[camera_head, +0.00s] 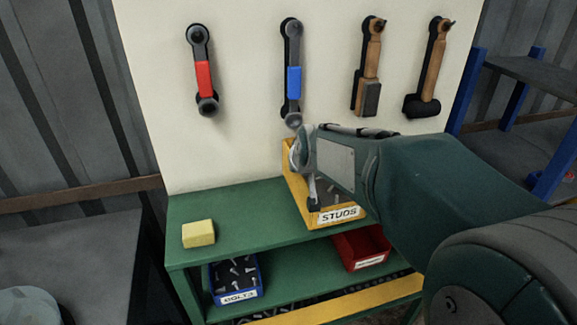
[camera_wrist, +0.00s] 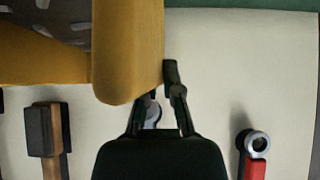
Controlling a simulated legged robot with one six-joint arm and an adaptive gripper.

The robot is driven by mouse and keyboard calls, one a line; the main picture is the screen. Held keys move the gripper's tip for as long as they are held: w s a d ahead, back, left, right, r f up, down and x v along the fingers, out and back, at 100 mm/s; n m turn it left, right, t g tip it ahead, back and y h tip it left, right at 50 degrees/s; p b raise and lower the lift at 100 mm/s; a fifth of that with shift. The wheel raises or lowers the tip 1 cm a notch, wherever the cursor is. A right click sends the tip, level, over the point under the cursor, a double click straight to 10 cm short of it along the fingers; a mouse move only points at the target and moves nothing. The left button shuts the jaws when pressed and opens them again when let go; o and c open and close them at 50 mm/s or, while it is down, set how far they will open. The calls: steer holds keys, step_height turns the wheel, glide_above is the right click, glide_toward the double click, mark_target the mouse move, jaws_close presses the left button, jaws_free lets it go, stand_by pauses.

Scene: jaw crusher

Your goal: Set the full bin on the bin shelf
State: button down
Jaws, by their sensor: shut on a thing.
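A yellow bin labelled STUDS (camera_head: 338,215) is at the green bench's top, with grey studs inside. My gripper (camera_head: 309,178) is shut on the bin's left wall. In the wrist view the yellow bin (camera_wrist: 128,60) fills the upper left, and my gripper (camera_wrist: 168,85) meets its edge; one finger is partly hidden behind the wall. I cannot tell whether the bin rests on the bench or hangs just above it. The green lower shelf (camera_head: 300,276) holds a blue bin labelled BOLTS (camera_head: 236,279), with bolts in it, and a red bin (camera_head: 361,247), seemingly empty and partly hidden.
A yellow block (camera_head: 198,233) sits on the bench top (camera_head: 250,205), left of the studs bin. Tools hang on the pale board behind, including a red-handled wrench (camera_head: 203,78) and a hammer (camera_head: 430,70). A blue-posted rack (camera_head: 520,110) stands at right.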

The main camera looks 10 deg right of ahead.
mark_target(293, 177)
steer(key=shift+w+r, duration=0.15)
steer(key=shift+w, duration=1.2)
steer(key=shift+f, duration=1.75)
steer(key=c, duration=0.8)
jaws_free()
steer(key=shift+f, duration=0.2)
steer(key=shift+r, duration=0.15)
